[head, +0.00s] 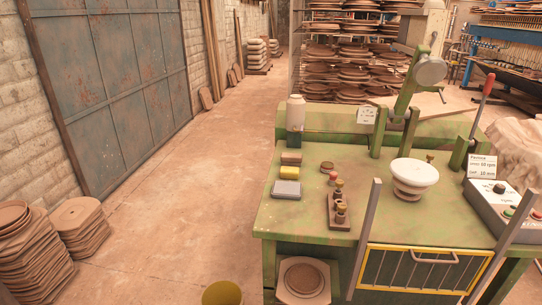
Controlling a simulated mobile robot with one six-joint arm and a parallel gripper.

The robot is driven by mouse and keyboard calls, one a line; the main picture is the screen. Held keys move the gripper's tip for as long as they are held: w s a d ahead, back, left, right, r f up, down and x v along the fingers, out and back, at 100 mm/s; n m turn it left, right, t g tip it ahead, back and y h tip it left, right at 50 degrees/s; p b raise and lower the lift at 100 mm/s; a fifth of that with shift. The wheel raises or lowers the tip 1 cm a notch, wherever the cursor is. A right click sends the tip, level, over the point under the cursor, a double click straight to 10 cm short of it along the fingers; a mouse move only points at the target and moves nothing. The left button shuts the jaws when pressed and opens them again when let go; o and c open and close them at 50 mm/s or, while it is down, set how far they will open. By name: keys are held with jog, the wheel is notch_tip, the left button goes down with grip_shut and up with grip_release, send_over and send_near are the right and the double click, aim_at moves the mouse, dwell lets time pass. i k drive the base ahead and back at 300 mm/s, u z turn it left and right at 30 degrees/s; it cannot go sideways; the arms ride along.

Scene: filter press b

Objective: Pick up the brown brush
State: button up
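I cannot clearly make out a brown brush. A small brownish block (291,158) lies on the green bench (300,220), near its left edge, and may be the brush; it is too small to tell. A yellow block (289,172) lies just in front of it, and a grey-topped yellow pad (287,189) lies in front of that. A brown stand (338,221) with several knobbed pieces is to their right. My gripper is not in view.
A white bottle (295,112) stands behind the blocks. A white bowl (414,175), a press with levers (408,95) and a control box (500,200) occupy the bench's right. Grey posts and a yellow-framed guard (423,266) edge its front. Clear floor (190,180) lies left.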

aim_at(287, 159)
jog(key=u, duration=0.45)
jog(key=i, duration=0.55)
jog(key=u, duration=0.95)
jog(key=i, duration=0.75)
jog(key=u, duration=0.55)
